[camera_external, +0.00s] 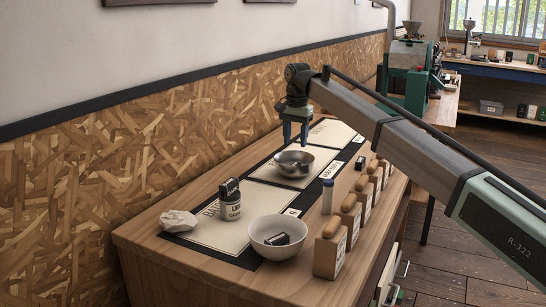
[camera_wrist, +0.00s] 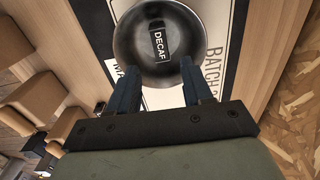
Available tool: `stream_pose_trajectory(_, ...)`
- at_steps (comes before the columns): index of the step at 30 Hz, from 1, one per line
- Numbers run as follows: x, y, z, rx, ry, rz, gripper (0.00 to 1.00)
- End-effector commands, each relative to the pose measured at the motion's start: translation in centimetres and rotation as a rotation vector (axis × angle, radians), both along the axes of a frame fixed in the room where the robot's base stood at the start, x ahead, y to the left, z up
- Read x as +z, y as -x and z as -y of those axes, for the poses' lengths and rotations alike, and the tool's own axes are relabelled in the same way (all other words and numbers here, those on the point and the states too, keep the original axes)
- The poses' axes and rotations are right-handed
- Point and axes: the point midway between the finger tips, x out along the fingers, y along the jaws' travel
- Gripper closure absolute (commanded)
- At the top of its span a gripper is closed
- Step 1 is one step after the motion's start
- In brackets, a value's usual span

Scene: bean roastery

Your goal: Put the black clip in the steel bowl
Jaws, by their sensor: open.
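The steel bowl (camera_external: 293,171) stands on a pale sheet toward the back of the wooden counter. It also shows in the wrist view (camera_wrist: 186,42). A small black piece marked DECAF (camera_wrist: 159,42) lies inside it; it looks like the black clip. My gripper (camera_external: 295,141) is just above the steel bowl, pointing down. In the wrist view its two fingers are apart with nothing between them (camera_wrist: 160,78). Another small black piece with a pale mark (camera_external: 280,239) lies in the white bowl (camera_external: 262,246) at the front; I cannot tell exactly what it is.
Wooden-topped blocks (camera_external: 330,250) and a blue-capped vial (camera_external: 327,197) line the right edge. The chip-board wall (camera_external: 130,150) is close on the left.

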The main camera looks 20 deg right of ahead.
Motion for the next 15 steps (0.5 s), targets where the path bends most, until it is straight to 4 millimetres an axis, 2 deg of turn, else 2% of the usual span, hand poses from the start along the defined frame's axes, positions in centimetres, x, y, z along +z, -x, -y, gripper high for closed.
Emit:
stream_pose_trajectory(3, 1.7, 0.0, 0.0, 0.0, -0.001, 0.001, 0.5)
stream_pose_trajectory(6, 2.6, 0.0, 0.0, 0.0, -0.001, 0.001, 0.5)
stream_pose_trajectory(15, 3.4, 0.1, 0.1, 0.0, 0.0, -0.001, 0.5)
